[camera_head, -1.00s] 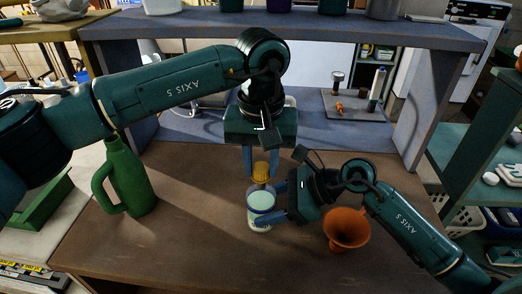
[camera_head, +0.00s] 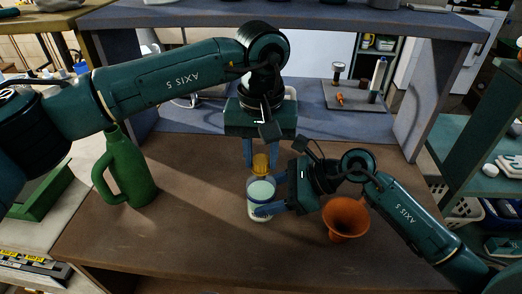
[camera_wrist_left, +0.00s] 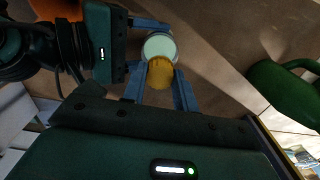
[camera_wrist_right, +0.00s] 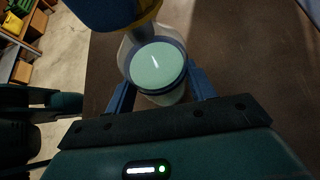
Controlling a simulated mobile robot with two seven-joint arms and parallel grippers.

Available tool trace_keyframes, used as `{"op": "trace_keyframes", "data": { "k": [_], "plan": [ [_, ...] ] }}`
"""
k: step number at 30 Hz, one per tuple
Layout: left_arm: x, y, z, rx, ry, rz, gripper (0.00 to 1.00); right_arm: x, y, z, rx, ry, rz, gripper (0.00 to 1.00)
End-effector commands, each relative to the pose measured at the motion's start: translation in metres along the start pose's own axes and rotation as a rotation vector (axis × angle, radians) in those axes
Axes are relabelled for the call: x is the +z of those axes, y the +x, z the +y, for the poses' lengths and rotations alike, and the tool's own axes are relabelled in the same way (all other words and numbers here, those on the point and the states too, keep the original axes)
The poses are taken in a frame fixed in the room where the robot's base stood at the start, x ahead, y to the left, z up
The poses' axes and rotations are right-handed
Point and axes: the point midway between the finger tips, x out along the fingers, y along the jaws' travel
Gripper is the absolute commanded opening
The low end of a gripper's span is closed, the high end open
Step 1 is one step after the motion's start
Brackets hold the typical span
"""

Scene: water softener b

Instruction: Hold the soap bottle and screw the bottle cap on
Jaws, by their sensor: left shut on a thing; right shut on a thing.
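In the left wrist view the cap (camera_wrist_left: 160,73) overlaps the edge of the bottle's top. It sits off-centre, toward the far side; the exact gap is unclear.
An orange funnel (camera_head: 346,218) stands just right of the bottle, close to my right arm. A green jug (camera_head: 130,172) stands at the left of the table (camera_head: 190,235). A grey raised shelf is behind, with a tray of small items (camera_head: 355,97). The front-left tabletop is clear.

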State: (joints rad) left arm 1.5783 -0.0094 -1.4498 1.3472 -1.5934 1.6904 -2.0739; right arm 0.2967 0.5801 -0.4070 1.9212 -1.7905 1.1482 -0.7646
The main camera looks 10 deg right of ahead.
Motion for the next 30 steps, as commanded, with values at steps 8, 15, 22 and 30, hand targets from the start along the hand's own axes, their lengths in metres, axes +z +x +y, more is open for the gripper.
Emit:
{"op": "trace_keyframes", "data": {
  "k": [8,15,22,30],
  "plan": [
    [0.000,0.009,0.000,-0.001,0.000,-0.001,0.06,-0.001,0.000,0.000,0.000,0.001,0.002,0.18],
    [0.000,0.016,0.000,0.000,0.000,-0.001,0.06,-0.001,0.000,0.000,0.000,0.001,0.002,0.18],
    [0.000,0.020,0.000,0.000,0.000,0.000,0.31,-0.001,0.000,0.000,0.000,0.000,0.002,0.18],
    [0.000,0.019,0.000,0.000,0.000,0.000,0.43,-0.001,0.000,0.000,0.000,0.000,0.001,0.18]
  ]
}}
